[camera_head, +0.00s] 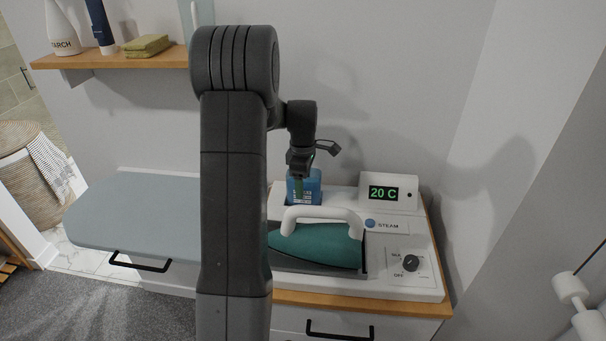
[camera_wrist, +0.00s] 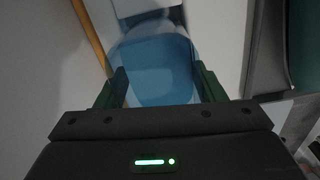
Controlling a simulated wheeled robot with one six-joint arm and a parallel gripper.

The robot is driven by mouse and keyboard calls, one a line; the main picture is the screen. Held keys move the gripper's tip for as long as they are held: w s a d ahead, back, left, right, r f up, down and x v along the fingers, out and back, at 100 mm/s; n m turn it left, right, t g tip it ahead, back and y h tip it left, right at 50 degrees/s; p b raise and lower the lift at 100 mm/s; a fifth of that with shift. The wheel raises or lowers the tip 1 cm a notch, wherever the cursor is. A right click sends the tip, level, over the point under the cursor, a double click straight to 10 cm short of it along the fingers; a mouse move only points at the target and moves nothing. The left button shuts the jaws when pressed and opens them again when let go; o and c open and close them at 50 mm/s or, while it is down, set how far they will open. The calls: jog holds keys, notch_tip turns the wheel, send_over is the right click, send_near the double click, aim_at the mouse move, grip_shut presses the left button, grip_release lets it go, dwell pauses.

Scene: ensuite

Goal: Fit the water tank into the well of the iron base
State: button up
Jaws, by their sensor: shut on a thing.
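The blue see-through water tank (camera_head: 312,186) is upright at the back left of the white iron base (camera_head: 401,228). My gripper (camera_head: 301,186) is shut on the tank from above. In the wrist view the tank (camera_wrist: 163,75) sits between my two green fingers (camera_wrist: 160,90). The well is hidden by the tank and my arm, so I cannot tell how deep the tank sits in it. The teal iron (camera_head: 318,247) with its white handle rests on the base in front of the tank.
A display reading 20 C (camera_head: 384,194), a blue steam button (camera_head: 370,223) and a dark knob (camera_head: 411,263) are on the base. A grey-blue ironing board (camera_head: 140,212) lies to the left. A wooden shelf (camera_head: 120,59) with bottles is on the wall above.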

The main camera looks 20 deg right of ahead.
jog(key=shift+f, duration=1.15)
jog(key=shift+f, duration=0.1)
jog(key=shift+f, duration=0.15)
jog(key=o, duration=1.3)
notch_tip(320, 180, up, 12)
jog(key=shift+r+b, duration=0.25)
jog(key=shift+b, duration=0.2)
